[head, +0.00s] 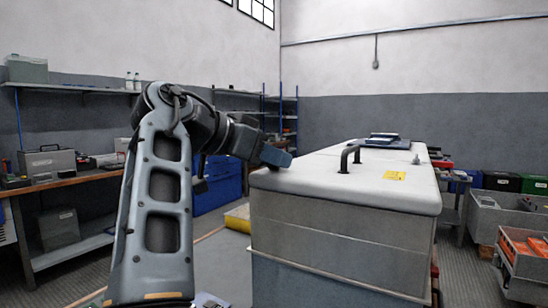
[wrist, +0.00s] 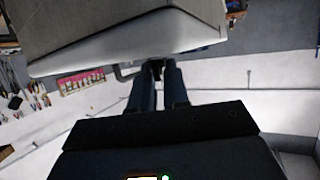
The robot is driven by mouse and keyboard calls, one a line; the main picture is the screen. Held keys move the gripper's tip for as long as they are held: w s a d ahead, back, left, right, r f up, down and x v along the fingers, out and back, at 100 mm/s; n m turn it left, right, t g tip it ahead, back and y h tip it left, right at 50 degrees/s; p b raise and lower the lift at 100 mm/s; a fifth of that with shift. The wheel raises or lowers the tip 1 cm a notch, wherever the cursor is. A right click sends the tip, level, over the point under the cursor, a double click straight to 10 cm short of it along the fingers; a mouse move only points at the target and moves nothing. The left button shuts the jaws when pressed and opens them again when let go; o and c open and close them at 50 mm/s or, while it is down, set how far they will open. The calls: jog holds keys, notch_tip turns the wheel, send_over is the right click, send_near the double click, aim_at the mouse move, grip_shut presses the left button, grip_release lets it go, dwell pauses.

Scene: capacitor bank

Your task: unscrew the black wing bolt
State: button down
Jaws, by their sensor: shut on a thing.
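My gripper (head: 277,158) is at the left corner of the pale lid (head: 330,185) on the large grey cabinet (head: 315,240). In the wrist view its two dark fingers (wrist: 158,68) are close together at the lid's edge. They are shut on a small dark piece, the black wing bolt (wrist: 157,67), of which only a little shows between the fingertips. In the head view the bolt is hidden by my gripper. Whether its thread is still engaged cannot be seen.
A black bar handle (head: 349,157), a yellow label (head: 394,175), a small grey fitting (head: 416,160) and a dark flat item (head: 381,139) are on the lid. A workbench (head: 75,180) is at left. Grey bins (head: 505,215) stand at right.

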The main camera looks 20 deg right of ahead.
jog(key=shift+n+t+p, duration=0.45)
jog(key=shift+n+t, duration=0.35)
jog(key=shift+t, duration=0.1)
jog(key=shift+n+t+y, duration=0.5)
jog(key=shift+n+t, duration=0.3)
jog(key=shift+t, duration=0.1)
jog(key=c, duration=1.3)
grip_release()
jog(key=p+v, duration=0.1)
jog(key=v, duration=0.6)
jog(key=shift+a+r, duration=0.2)
jog(key=shift+a, duration=0.15)
jog(key=shift+s, duration=0.15)
